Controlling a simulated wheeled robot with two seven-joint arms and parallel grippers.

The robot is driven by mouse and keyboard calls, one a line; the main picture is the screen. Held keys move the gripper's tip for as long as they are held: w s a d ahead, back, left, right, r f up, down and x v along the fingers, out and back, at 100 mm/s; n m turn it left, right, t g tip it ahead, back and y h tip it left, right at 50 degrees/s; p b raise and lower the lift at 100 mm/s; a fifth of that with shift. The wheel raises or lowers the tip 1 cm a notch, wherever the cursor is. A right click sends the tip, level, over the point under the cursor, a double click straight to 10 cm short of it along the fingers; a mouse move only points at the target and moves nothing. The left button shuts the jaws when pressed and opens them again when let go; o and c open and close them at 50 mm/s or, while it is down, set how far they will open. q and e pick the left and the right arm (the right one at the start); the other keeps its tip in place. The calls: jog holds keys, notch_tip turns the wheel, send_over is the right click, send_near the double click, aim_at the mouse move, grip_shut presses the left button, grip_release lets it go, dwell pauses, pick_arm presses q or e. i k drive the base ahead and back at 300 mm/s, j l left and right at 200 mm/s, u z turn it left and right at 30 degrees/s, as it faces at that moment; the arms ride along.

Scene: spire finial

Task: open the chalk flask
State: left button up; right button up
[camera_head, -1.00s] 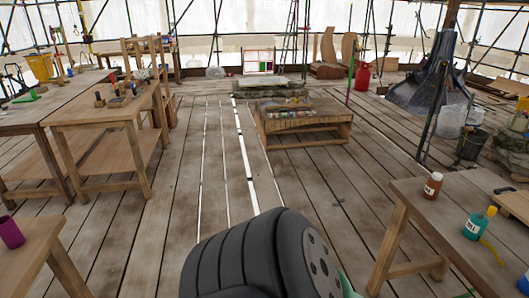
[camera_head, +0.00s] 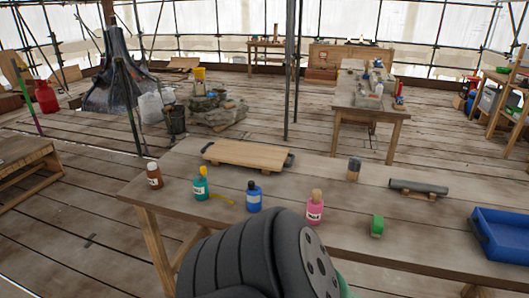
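Several small labelled bottles stand upright on the wooden table in front of me, and their labels are too small to read, so I cannot tell which is the chalk flask. The pink bottle (camera_head: 315,212) has a tan, cork-like top. The teal bottle (camera_head: 201,188) has a yellow cap, and a yellow strip lies beside it. A blue bottle (camera_head: 254,200) has a dark cap. A brown bottle (camera_head: 155,180) stands at the left end. All look closed. Neither of my grippers shows.
A metal pole (camera_head: 289,70) rises behind. Open plank floor lies left.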

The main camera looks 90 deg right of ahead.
aim_at(314, 209)
jog(key=z, duration=3.15)
jog(key=k+j+z, duration=0.1)
jog(key=k+j, duration=0.1)
jog(key=k, duration=0.05)
